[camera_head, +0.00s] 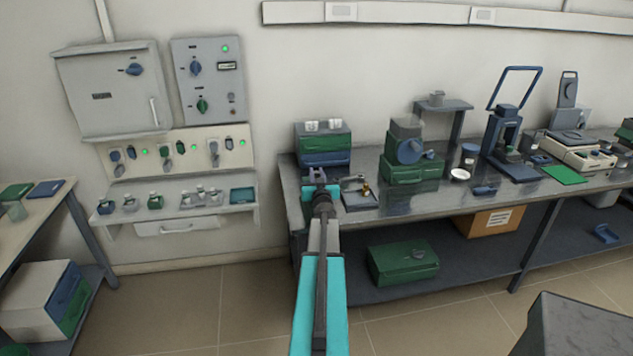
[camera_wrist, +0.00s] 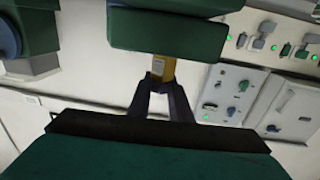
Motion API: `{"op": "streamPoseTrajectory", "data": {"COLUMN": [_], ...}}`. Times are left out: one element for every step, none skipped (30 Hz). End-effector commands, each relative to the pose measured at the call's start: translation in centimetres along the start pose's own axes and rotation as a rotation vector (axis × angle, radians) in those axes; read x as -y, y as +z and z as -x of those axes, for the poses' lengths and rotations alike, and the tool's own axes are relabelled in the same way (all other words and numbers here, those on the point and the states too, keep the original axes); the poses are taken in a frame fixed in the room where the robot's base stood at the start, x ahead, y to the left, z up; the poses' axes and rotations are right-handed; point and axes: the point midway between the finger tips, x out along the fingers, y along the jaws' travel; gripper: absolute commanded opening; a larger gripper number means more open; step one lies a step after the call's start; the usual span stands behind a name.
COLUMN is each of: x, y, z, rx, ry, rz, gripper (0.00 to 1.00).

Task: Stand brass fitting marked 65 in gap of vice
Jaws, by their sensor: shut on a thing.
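My gripper (camera_wrist: 163,84) is shut on a brass fitting (camera_wrist: 164,69) in the wrist view. A pale label shows on the fitting, but its number is too small to read. The fitting's far end meets or passes behind a dark green block (camera_wrist: 168,36), which looks like part of the vice; I cannot tell whether they touch. In the head view my gripper (camera_head: 319,182) is at the left end of the bench, over a teal-green body (camera_head: 307,193) mostly hidden by it. The vice's gap is not clearly visible.
Right of my gripper, a grey tray (camera_head: 361,203) holds a small brass piece (camera_head: 367,189). Green and blue drawers (camera_head: 325,157) stand behind. A green machine (camera_head: 410,170) with a blue dial stands further right on the bench (camera_head: 450,190).

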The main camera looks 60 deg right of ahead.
Motion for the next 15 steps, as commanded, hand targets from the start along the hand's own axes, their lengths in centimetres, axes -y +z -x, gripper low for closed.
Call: {"op": "streamPoseTrajectory", "data": {"x": [0.0,0.0,0.0,0.0,0.0,0.0,0.0,0.0,-0.1,-0.1,-0.1,-0.1,-0.1,-0.1,-0.1], "y": [-0.1,-0.1,-0.1,-0.1,-0.1,-0.1,-0.1,-0.1,0.0,0.0,0.0,0.7,1.1,1.4,1.9], "z": [0.0,0.0,0.0,0.0,-0.1,-0.2,-0.3,-0.4,-0.7,-0.9,-1.1,-1.0,-1.0,-0.9,-0.9], "rx": [-0.001,-0.001,-0.001,-0.001,-0.001,-0.001,-0.001,-0.001,-0.001,-0.001,-0.001,0.001,0.001,0.000,0.001], "ry": [0.000,0.000,0.000,0.000,0.000,0.000,0.000,0.000,0.000,0.000,0.000,-0.001,-0.001,-0.001,0.000], "rz": [0.000,0.000,0.000,0.000,0.000,0.000,0.000,0.000,-0.001,-0.001,-0.001,-0.003,-0.001,-0.003,-0.001], "gripper": [0.00,0.00,0.00,0.00,0.00,0.00,0.00,0.00,0.00,0.00,0.00,0.00,0.00,0.00,0.00]}}
